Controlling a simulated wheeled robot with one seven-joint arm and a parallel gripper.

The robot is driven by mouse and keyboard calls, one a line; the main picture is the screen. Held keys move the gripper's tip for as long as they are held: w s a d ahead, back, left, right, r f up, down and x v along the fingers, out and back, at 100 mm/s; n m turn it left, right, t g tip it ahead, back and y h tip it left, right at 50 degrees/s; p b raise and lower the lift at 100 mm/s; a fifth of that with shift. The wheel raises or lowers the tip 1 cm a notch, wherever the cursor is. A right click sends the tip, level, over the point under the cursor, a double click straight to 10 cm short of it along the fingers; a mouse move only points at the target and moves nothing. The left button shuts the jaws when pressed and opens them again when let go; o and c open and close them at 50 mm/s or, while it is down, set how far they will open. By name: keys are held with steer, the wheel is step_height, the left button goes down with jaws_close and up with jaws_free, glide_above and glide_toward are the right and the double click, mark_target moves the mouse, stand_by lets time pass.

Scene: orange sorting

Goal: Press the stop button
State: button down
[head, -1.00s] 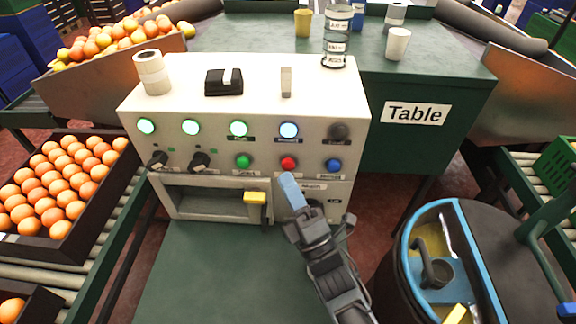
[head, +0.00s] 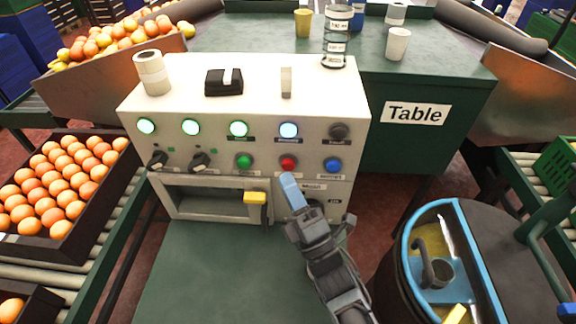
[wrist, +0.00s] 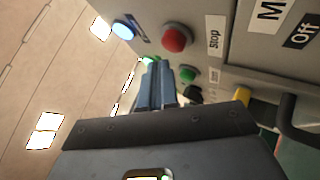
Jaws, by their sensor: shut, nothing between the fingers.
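The stop button is the red button (head: 288,163) in the lower row of the white control panel (head: 262,95), between a green and a blue button. In the wrist view the red button (wrist: 176,38) has a "stop" label beside it. My gripper (head: 290,182) is shut and empty, with its blue fingertips just below the red button in the head view. In the wrist view the shut fingers (wrist: 156,80) lie below the red button and beside a green button (wrist: 188,74). A gap shows between fingertips and red button; contact cannot be seen.
A blue button (head: 333,165) and a green button (head: 244,161) flank the red one. Two black knobs (head: 200,161) sit to the left. A yellow handle (head: 255,197) sticks out below.

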steer(key=shift+w+f+b, duration=0.1)
steer(key=shift+w+b, duration=0.15)
steer(key=shift+b, duration=0.15)
steer(key=shift+w+b, duration=0.55)
steer(key=shift+w, duration=0.15)
stand_by(0.8)
stand_by(0.3)
steer(key=shift+s, duration=0.95)
steer(key=shift+s, duration=0.1)
steer(key=shift+s+a, duration=0.1)
steer(key=shift+s, duration=2.3)
